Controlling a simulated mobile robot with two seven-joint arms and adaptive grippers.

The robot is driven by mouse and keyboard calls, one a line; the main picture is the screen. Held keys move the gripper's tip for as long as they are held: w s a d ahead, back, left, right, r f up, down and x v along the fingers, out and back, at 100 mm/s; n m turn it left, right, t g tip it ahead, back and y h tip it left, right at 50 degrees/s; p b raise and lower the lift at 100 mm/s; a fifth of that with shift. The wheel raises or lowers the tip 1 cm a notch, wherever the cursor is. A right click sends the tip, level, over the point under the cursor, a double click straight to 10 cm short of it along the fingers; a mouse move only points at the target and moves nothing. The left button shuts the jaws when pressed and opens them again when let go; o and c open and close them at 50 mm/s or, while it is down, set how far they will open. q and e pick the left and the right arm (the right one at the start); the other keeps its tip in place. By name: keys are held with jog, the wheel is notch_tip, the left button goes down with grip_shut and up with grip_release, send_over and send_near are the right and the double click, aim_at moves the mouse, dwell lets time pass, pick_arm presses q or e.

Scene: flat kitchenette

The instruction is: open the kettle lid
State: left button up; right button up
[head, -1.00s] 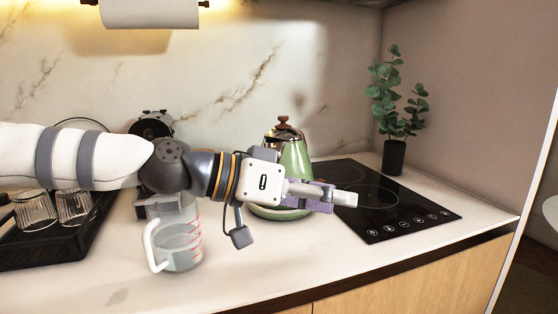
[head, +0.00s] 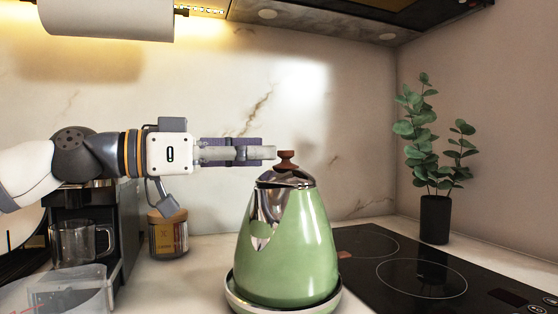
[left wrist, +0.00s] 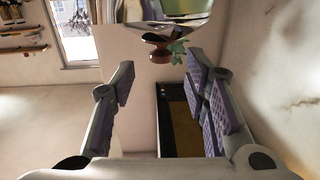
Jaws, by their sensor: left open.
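The green kettle (head: 290,245) stands upright on a round base, with a shiny metal upper part. Its lid (head: 286,178) is on, topped by a brown knob (head: 287,160). My left gripper (head: 272,152) is level with the knob, its fingertips just left of it. In the left wrist view, the open fingers (left wrist: 160,68) stand either side of an empty gap. The knob (left wrist: 158,45) shows just ahead of that gap, with part of the kettle at the top edge. No contact can be seen. My right gripper is not in view.
A black hob (head: 420,270) lies right of the kettle, with a potted plant (head: 435,215) behind it. A jar with a wooden lid (head: 168,236), a coffee machine (head: 125,235) and a clear jug (head: 60,290) stand at left. A paper roll (head: 105,18) hangs above.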

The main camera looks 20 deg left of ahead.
aim_at(279, 152)
pick_arm(q)
jog(key=x, duration=0.4)
jog(key=shift+w+d, duration=0.15)
jog(key=shift+w, duration=0.05)
grip_shut()
jog(key=shift+r, duration=0.1)
